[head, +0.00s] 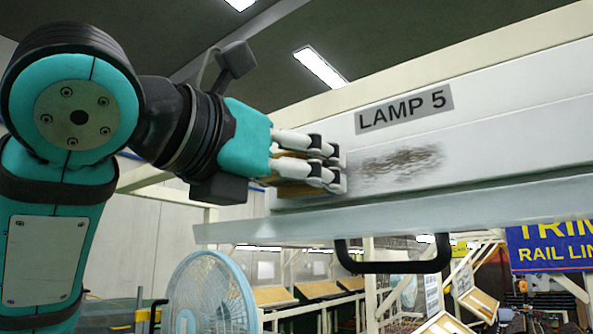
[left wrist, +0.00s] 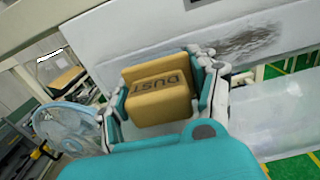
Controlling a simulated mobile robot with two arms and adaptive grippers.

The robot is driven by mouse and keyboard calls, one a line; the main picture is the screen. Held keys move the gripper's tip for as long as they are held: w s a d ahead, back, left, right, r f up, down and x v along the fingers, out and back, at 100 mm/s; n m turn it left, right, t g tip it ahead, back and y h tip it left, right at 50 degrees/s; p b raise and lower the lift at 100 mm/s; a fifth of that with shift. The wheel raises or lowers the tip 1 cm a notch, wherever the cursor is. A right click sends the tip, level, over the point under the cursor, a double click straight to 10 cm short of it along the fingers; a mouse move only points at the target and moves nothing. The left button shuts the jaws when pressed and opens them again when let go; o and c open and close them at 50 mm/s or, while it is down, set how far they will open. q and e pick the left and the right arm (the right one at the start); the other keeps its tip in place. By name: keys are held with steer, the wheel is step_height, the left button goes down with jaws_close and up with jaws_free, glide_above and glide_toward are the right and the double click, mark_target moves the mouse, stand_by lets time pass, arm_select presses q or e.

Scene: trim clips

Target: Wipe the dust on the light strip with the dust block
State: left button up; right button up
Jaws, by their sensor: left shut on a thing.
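The light strip (head: 480,140) is a long pale housing with a grey "LAMP 5" label (head: 404,108). A dark dust smear (head: 400,168) lies on its face below the label; the smear also shows in the left wrist view (left wrist: 250,40). My left gripper (head: 340,172) is shut on the dust block (left wrist: 160,95), a tan block marked "DUST". In the head view the fingers hide most of the block. The gripper is at the strip's face just left of the smear. I cannot tell whether the block touches the strip. My right gripper is not in view.
A translucent ledge (head: 420,208) runs along below the strip, with a black handle (head: 392,262) under it. A light blue fan (head: 208,295) stands below my left arm. A blue "TRIM RAIL LINE" sign (head: 550,246) hangs at the right.

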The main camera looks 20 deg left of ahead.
mark_target(348, 174)
arm_select(q)
steer(key=shift+w+d, duration=0.15)
steer(key=shift+w, duration=0.2)
steer(key=shift+s+d, duration=0.1)
steer(key=shift+s+d, duration=0.35)
steer(key=shift+d, duration=0.45)
steer(key=shift+s+d, duration=0.3)
steer(key=shift+d, duration=0.5)
steer(key=shift+s+d, duration=0.9)
steer(key=shift+d, duration=1.7)
steer(key=shift+s+d, duration=0.9)
steer(key=shift+d, duration=1.65)
steer(key=shift+s+d, duration=0.9)
steer(key=shift+d, duration=1.7)
steer(key=shift+w+a, duration=1.15)
steer(key=shift+a, duration=2)
steer(key=shift+w+a, duration=1.15)
steer(key=shift+a, duration=2)
steer(key=shift+w+a, duration=1.15)
steer(key=shift+a, duration=2)
steer(key=shift+s+d, duration=0.35)
steer(key=shift+d, duration=0.55)
steer(key=shift+s+d, duration=0.3)
steer(key=shift+d, duration=0.6)
